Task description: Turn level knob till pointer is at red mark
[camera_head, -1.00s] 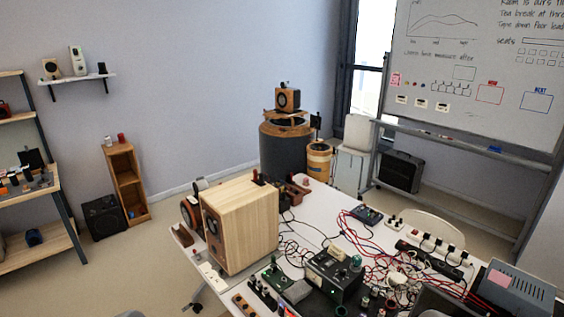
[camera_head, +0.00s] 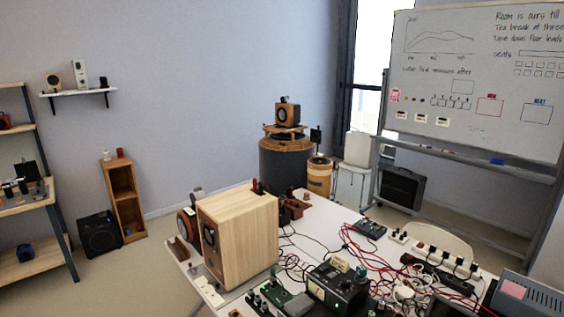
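A dark box with a pale meter face (camera_head: 327,290) stands near the front of the white table, with a green round part (camera_head: 361,271) on its top. I cannot tell whether this box carries the level knob; no knob pointer or red mark on a dial can be made out at this size. A green board with small parts (camera_head: 275,296) lies to its left. A wooden speaker box (camera_head: 238,235) stands on the table's left part. Neither of my grippers is in view.
Red and black cables (camera_head: 372,248) tangle over the white table (camera_head: 327,217). A power strip (camera_head: 445,262) and a grey-blue box (camera_head: 527,298) are at the right. A whiteboard (camera_head: 478,85) stands behind. Open floor lies left of the table, before the shelf (camera_head: 40,205).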

